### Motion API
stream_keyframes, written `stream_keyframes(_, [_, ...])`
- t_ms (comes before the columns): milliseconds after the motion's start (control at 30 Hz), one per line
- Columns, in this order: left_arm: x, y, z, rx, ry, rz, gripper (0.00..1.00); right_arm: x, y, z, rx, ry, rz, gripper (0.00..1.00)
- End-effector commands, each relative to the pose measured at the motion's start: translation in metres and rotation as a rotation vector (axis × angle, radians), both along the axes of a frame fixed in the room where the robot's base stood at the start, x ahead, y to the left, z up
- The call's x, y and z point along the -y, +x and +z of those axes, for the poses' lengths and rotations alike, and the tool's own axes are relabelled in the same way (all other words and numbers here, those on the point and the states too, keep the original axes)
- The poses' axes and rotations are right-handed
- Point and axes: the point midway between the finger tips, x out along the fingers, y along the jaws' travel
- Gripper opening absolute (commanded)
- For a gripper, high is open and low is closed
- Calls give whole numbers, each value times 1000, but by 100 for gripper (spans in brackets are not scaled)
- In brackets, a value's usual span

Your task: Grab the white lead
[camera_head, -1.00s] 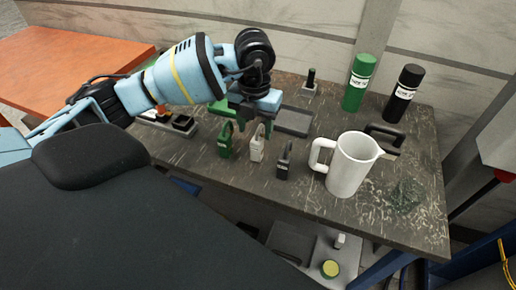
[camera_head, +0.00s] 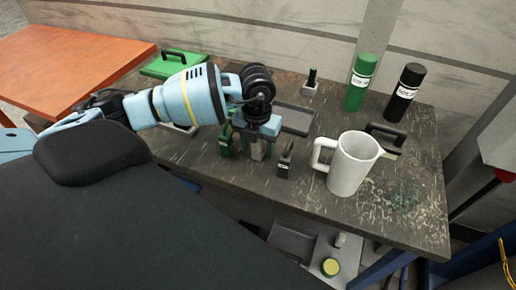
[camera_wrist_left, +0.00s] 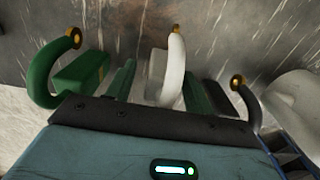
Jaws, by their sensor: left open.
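The white lead (camera_head: 257,151) stands upright near the front edge of the dark table, mostly hidden behind my left gripper (camera_head: 256,138) in the head view. In the left wrist view, the white lead (camera_wrist_left: 173,70), a pale block with a curved white cable and brass tip, sits between the two fingers of my left gripper (camera_wrist_left: 165,82). The fingers are open on either side of it. The green lead (camera_wrist_left: 50,70) is just outside the left finger. The dark lead (camera_wrist_left: 245,100) is outside the right finger. My right gripper is not in view.
The green lead (camera_head: 226,147) and the dark lead (camera_head: 285,162) flank the white one closely. A white mug (camera_head: 350,165) stands to the right. Green (camera_head: 360,85) and black (camera_head: 405,95) bottles stand behind, and a grey tray (camera_head: 297,118) lies behind the leads.

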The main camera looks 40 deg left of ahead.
Motion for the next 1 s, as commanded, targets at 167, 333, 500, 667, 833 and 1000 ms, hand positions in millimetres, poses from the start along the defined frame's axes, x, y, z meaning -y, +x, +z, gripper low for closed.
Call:
stream_keyframes(167, [0, 0, 0, 0, 0, 0, 36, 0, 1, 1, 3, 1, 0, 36])
stream_keyframes(333, [0, 0, 1, 0, 0, 0, 13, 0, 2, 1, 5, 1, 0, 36])
stream_keyframes(500, [0, 0, 1, 1, -1, 0, 0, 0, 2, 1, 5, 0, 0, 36])
stream_keyframes(667, [0, 0, 2, 1, -1, 0, 0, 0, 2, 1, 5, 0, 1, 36])
stream_keyframes(833, [0, 1, 15, 4, -1, 0, 0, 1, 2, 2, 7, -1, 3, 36])
stream_keyframes(1000, [0, 2, 46, 7, -2, -1, 0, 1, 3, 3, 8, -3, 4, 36])
